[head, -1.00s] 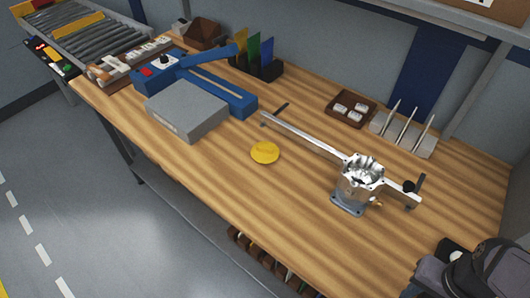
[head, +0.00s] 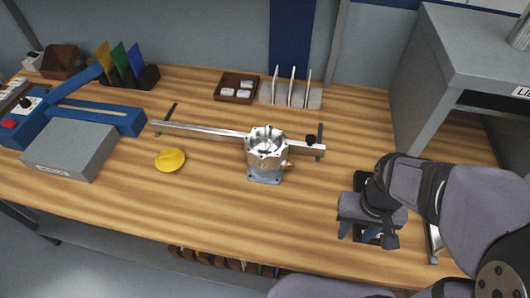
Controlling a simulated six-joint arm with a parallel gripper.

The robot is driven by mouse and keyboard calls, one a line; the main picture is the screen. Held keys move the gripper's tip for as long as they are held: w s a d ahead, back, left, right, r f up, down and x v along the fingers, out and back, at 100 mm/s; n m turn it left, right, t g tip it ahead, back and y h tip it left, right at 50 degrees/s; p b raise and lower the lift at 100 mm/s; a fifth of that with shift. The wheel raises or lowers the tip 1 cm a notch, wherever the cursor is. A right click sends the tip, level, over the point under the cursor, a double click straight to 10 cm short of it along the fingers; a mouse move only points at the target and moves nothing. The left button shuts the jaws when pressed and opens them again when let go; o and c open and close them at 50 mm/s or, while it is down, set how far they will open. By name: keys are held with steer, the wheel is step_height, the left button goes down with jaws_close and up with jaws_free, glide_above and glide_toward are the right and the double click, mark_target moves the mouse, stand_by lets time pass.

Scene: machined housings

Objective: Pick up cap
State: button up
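The cap looks to be the round yellow disc (head: 170,160) lying flat on the wooden table, left of the metal housing. The machined housing (head: 266,150) stands upright on a small grey-blue base, its open top facing up. My gripper (head: 368,238) is low over the right part of the table, well to the right of the housing and far from the disc. Its fingers are small and partly hidden by the wrist, so I cannot tell whether they are open.
A long metal bar (head: 205,131) runs beside the housing. A grey block (head: 70,150) and a blue device (head: 100,117) stand at left. A grey cabinet (head: 460,60) stands at right. The front middle is clear.

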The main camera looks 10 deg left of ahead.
stand_by(0.3)
steer(key=o, duration=1.5)
steer(key=shift+c, duration=0.2)
